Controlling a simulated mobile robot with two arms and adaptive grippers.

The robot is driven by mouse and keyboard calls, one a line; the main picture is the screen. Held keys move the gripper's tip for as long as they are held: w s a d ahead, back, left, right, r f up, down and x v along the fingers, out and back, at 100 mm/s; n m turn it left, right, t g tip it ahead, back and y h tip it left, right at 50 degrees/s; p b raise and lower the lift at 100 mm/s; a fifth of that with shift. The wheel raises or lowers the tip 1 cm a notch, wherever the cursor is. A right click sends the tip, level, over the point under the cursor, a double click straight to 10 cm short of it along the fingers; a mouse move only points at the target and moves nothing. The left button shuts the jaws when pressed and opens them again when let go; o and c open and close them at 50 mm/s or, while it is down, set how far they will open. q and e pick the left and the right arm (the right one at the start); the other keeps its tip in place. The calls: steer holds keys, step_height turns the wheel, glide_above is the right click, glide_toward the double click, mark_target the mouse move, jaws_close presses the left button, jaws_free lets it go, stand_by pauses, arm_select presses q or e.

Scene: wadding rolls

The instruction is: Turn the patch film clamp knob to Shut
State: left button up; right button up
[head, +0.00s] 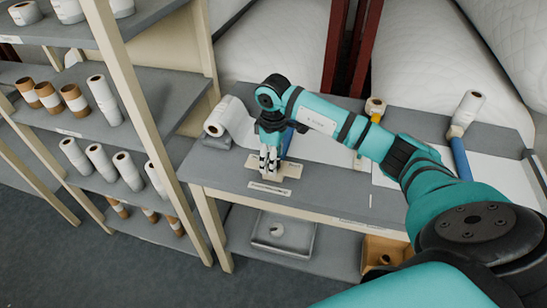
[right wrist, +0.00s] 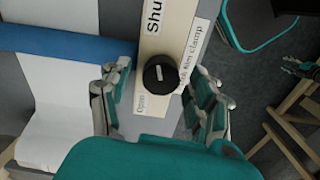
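The clamp knob (right wrist: 166,76) is round and black with a short white mark. It sits on a pale plate (right wrist: 178,42) on the table. "Shu" is readable above it in the right wrist view, "Open" below left, and a film clamp label to the right. I cannot tell which word the mark points to. My right gripper (right wrist: 160,92) is open, pointing down, with a finger on either side of the knob; contact is not clear. In the head view my right gripper (head: 268,163) hides the knob. A small teal and black part at the wrist view's right edge may be my left gripper.
The grey table (head: 225,172) holds a white roll (head: 229,118), a blue bar (head: 461,157) and white sheets. A shelf rack (head: 125,85) with several rolls stands at left. A grey tray (head: 283,240) sits below. Large wrapped rolls are behind.

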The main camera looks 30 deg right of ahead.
steer(key=shift+r, duration=0.15)
step_height(320, 180, up, 7)
steer(key=shift+r, duration=0.1)
stand_by(0.4)
stand_by(0.4)
